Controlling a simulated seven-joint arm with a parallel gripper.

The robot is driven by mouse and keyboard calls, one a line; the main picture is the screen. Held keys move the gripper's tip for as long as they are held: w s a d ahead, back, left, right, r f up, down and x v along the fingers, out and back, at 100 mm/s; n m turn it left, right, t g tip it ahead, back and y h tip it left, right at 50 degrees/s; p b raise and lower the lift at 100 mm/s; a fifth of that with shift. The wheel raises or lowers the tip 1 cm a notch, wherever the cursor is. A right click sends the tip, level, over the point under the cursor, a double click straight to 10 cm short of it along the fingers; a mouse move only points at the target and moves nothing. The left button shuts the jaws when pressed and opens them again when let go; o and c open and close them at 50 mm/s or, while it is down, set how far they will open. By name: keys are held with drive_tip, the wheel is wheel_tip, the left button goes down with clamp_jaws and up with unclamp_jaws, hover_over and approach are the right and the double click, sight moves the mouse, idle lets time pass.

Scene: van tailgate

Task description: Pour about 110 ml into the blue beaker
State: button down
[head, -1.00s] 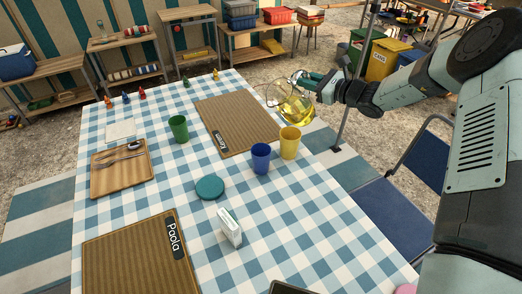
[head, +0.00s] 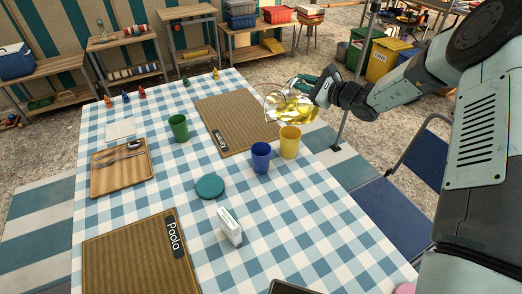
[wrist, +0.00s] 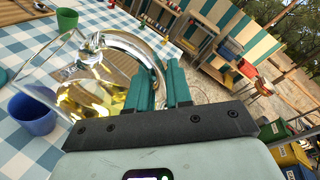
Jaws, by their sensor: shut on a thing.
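The blue beaker (head: 261,158) stands upright on the checked cloth; it also shows in the wrist view (wrist: 34,116). No liquid is visible in it. My gripper (head: 320,86) is shut on the handle of a clear glass jug (head: 282,103) with yellow liquid in it. The jug is tilted to the left, in the air above and behind the beakers. In the wrist view the jug (wrist: 92,82) leans toward the blue beaker's side, its handle between the teal fingers (wrist: 160,85). I see no stream leaving it.
A yellow beaker (head: 290,142) stands close to the right of the blue one. A green beaker (head: 179,128), a teal disc (head: 209,186), a white holder (head: 230,227) and a brown mat (head: 235,115) are also on the table.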

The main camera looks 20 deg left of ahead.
sight(295, 102)
drive_tip(key=shift+s+a+n, duration=0.15)
drive_tip(key=shift+a+n, duration=0.05)
drive_tip(key=shift+n, duration=0.1)
drive_tip(key=shift+s+a+r+n+p, duration=0.2)
drive_tip(key=shift+s+a+n+p, duration=0.1)
drive_tip(key=shift+s+n+p, duration=0.35)
idle(0.5)
drive_tip(key=shift+s+a+f+n, duration=0.2)
drive_tip(key=shift+s+a+n, duration=0.15)
drive_tip(key=shift+s+a, duration=0.05)
drive_tip(key=shift+s+a+f+t+p, duration=0.1)
drive_tip(key=shift+s+a+t+p, duration=0.05)
drive_tip(key=shift+s+t+p, duration=0.2)
drive_tip(key=shift+s+a+f, duration=0.1)
drive_tip(key=shift+a, duration=0.2)
idle(0.5)
drive_tip(key=shift+s+a+f+n+p, duration=0.1)
drive_tip(key=shift+s+n+p, duration=0.1)
drive_tip(key=shift+n+p, duration=0.15)
drive_tip(key=shift+s, duration=0.15)
idle(0.5)
